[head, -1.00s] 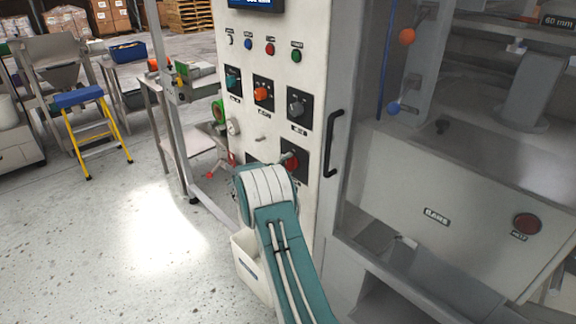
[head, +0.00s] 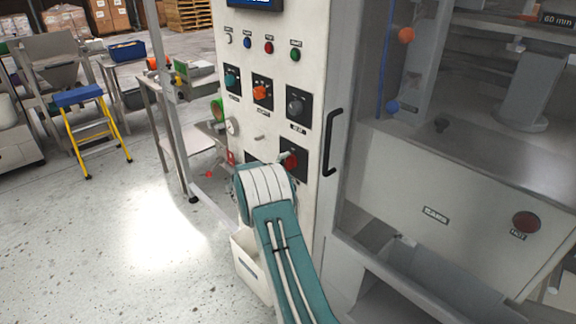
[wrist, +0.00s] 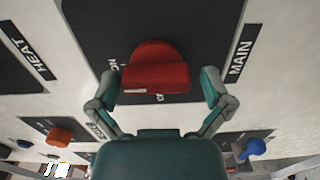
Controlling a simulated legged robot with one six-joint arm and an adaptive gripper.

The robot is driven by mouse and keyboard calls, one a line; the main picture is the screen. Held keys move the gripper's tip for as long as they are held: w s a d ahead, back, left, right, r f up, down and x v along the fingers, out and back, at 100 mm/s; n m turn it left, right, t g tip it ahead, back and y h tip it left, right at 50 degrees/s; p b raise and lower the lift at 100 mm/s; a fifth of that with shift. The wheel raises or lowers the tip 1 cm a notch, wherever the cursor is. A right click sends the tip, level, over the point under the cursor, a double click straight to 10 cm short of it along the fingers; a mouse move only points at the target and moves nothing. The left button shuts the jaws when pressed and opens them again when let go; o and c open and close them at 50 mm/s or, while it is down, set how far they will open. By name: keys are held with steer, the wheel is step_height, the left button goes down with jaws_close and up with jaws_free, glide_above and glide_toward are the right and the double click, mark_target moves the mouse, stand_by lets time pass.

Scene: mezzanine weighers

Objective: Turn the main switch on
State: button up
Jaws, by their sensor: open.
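The main switch is a red rotary knob (wrist: 155,77) on a dark square plate with a MAIN label (wrist: 241,52). In the wrist view its handle bar lies level across the picture. An ON mark shows at its left and a partly covered mark below it. My gripper (wrist: 161,84) is open, with one finger on each side of the red knob. Whether the fingers touch it I cannot tell. In the head view the red knob (head: 291,160) is partly hidden by a grey finger, and my arm covers the area below it.
The white panel (head: 318,60) also carries a teal knob (head: 232,79), an orange knob (head: 262,92) and a grey knob (head: 297,104). A black door handle (head: 332,143) stands out just to the right. The floor to the left is open.

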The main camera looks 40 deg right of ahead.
steer(key=a, duration=1.1)
steer(key=shift+s+a, duration=0.4)
steer(key=shift+f, duration=0.1)
steer(key=s+a+r+m+g+y, duration=0.1)
steer(key=s+a+r+y, duration=0.3)
steer(key=s+r, duration=0.3)
steer(key=s+a+r+m+g+y, duration=0.1)
steer(key=s+a+r+y, duration=0.25)
steer(key=s+r, duration=0.35)
steer(key=s+a+r+n+t+y, duration=0.1)
steer(key=s+a+t+y, duration=0.5)
steer(key=s+a, duration=1.3)
steer(key=s+y, duration=0.3)
steer(key=y, duration=0.1)
